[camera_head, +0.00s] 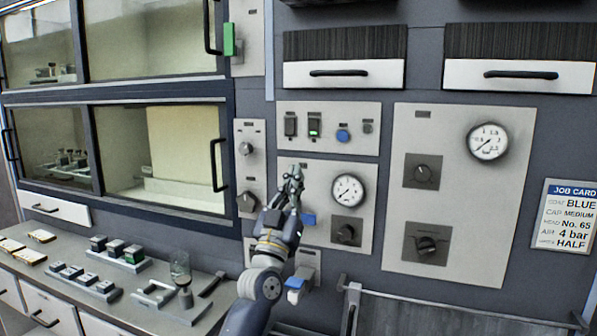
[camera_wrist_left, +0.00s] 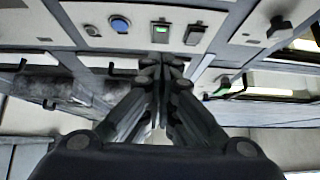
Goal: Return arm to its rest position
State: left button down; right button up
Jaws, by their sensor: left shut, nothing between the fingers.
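My left arm rises from the bottom of the head view. Its dark gripper (camera_head: 292,178) is shut and empty, in front of the control panel, left of a round gauge (camera_head: 348,189) and below the switch panel (camera_head: 360,140). In the left wrist view the gripper's fingertips (camera_wrist_left: 164,62) are together, with the switch panel (camera_wrist_left: 215,20) beyond them. I cannot tell whether the fingertips touch the panel. My right gripper is in neither view.
A larger panel (camera_head: 460,250) with knobs and a gauge stands to the right, then a job card (camera_head: 567,219). Glass-fronted cabinets (camera_head: 160,150) fill the left. The counter (camera_head: 160,316) at lower left holds small blocks, a glass (camera_head: 180,268) and racks.

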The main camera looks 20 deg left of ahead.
pick_arm(q)
jog(key=s+d+f+m+g+h, duration=0.1)
jog(key=s+d+f+g, duration=0.25)
jog(key=f, duration=0.75)
jog(key=s+d+f+m+g+h, duration=0.2)
jog(key=s+f+g, duration=0.2)
jog(key=f, duration=0.8)
jog(key=s+d+f+m+g+h, duration=0.1)
jog(key=s+d+f+g, duration=0.25)
jog(key=f, duration=0.75)
jog(key=s+a+f+g+y, duration=0.2)
jog(key=s+f+g, duration=0.4)
jog(key=s+f, duration=0.75)
jog(key=s+a+f+n+g+y, duration=0.1)
jog(key=s+a+f+g, duration=0.15)
jog(key=s, duration=0.85)
jog(key=s+a+f+n+g+y, duration=0.1)
jog(key=s+a+g+y, duration=0.15)
jog(key=s, duration=0.75)
notch_tip(320, 180, down, 27)
jog(key=s+g, duration=0.2)
jog(key=s+a+f+g, duration=0.1)
jog(key=s+a+f, duration=0.1)
jog(key=s+f, duration=1.3)
jog(key=shift+s+a+f, duration=0.15)
jog(key=shift+s+f, duration=0.15)
jog(key=shift+s, duration=0.2)
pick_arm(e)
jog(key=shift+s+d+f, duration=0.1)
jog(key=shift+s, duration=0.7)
